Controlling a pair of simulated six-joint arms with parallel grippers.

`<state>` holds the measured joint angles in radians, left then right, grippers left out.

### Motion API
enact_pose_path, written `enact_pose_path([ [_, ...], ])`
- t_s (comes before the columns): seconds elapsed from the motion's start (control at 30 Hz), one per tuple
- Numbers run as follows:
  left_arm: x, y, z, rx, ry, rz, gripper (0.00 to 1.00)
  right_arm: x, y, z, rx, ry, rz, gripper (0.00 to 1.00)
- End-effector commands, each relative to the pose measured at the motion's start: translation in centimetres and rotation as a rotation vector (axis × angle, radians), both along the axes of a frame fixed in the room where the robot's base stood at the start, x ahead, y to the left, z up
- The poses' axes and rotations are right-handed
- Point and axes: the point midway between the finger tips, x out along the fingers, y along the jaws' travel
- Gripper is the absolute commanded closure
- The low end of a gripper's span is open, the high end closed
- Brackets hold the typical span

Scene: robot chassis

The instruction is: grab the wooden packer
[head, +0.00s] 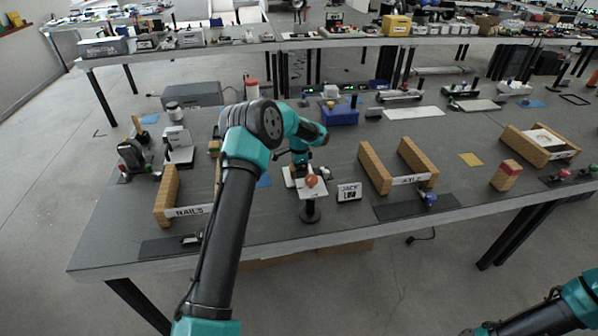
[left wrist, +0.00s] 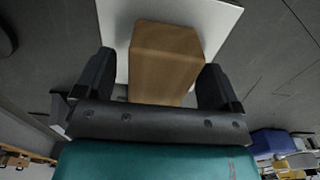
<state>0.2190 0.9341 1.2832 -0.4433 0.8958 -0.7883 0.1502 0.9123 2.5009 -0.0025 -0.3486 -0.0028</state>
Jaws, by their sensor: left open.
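A brown wooden block, which looks like the wooden packer (left wrist: 165,58), stands on a white plate (left wrist: 222,18) in the left wrist view. My left gripper (left wrist: 157,72) is open, with one finger on each side of the block and a small gap visible beside it. In the head view my left gripper (head: 300,163) points down over the white plate (head: 313,190), which sits on a jack at the table's front.
A "JACK" sign (head: 348,192) stands right of the plate. Wooden-sided holders labelled NAILS (head: 168,195) and AXLE (head: 375,168) flank it. A blue box (head: 340,116) is behind. A red-topped wooden block (head: 506,178) stands far right.

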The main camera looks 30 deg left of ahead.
Motion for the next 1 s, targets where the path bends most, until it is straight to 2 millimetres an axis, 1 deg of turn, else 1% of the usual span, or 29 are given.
enact_pose_path([
  [0.1,-0.01,0.02,-0.43,0.0,0.0,0.001,0.12,0.0,0.0,0.0,0.0,0.0,0.0,0.57],
  [0.53,0.0,0.01,-0.37,0.0,0.0,0.0,0.13,0.0,0.0,0.0,0.0,0.0,0.0,0.57],
  [1.0,0.01,0.01,-0.36,0.0,0.0,0.0,0.58,0.0,0.0,0.0,0.0,0.0,0.0,0.57],
])
